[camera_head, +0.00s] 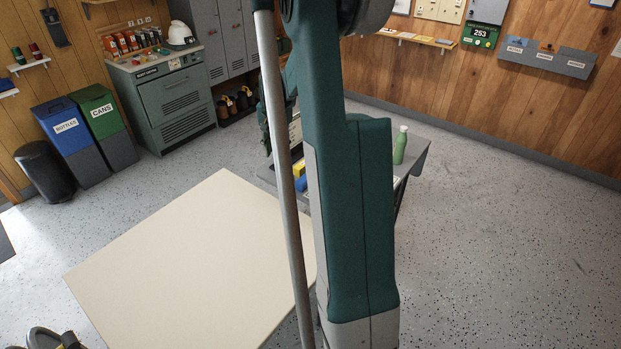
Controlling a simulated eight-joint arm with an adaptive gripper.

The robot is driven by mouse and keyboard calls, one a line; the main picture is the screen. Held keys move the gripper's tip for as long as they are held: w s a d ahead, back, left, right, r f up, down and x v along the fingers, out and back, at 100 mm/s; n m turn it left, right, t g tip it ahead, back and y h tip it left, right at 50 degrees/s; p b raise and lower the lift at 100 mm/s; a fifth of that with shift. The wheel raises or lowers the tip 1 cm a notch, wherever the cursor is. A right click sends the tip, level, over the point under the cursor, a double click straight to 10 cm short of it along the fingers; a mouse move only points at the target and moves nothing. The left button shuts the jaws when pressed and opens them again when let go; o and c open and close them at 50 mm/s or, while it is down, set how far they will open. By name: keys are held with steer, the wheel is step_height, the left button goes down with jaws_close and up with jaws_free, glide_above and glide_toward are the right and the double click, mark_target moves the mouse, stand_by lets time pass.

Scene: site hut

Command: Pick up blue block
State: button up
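A small blue block (301,184) shows in the head view on the grey table (414,158), just left of my large green arm link. Only part of it is visible, between the pole and the arm link. A yellow object (299,168) is right behind it, close or touching. My gripper cannot be made out; my arm covers the middle of the view, and the fingers are not visible.
A green bottle (400,146) stands on the grey table right of my arm. A bare cream tabletop (180,260) fills the front left. Bottles bin (66,128), cans bin (103,118) and a cabinet (172,100) stand along the left wall. The floor at right is clear.

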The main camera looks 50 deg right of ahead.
steer(key=s+d+f+m, duration=0.1)
steer(key=d+f, duration=0.3)
steer(key=d, duration=0.1)
steer(key=s+d+f+m, duration=0.1)
steer(key=d+f, duration=0.3)
steer(key=d, duration=0.1)
steer(key=s+d+f+m+g, duration=0.1)
steer(key=s+d+f, duration=0.1)
steer(key=d+f, duration=0.3)
steer(key=shift+d+y, duration=0.1)
steer(key=shift+y, duration=0.3)
steer(key=shift+s+d+f+m, duration=0.2)
steer(key=shift+d+f+m, duration=0.1)
steer(key=shift+d+f, duration=0.1)
steer(key=shift+f, duration=0.1)
steer(key=shift+f+b, duration=0.3)
steer(key=shift+f, duration=0.85)
steer(key=shift+f, duration=0.15)
steer(key=shift+w+f+b, duration=0.2)
steer(key=shift+f+b, duration=0.4)
steer(key=shift+f, duration=1.85)
steer(key=c, duration=0.7)
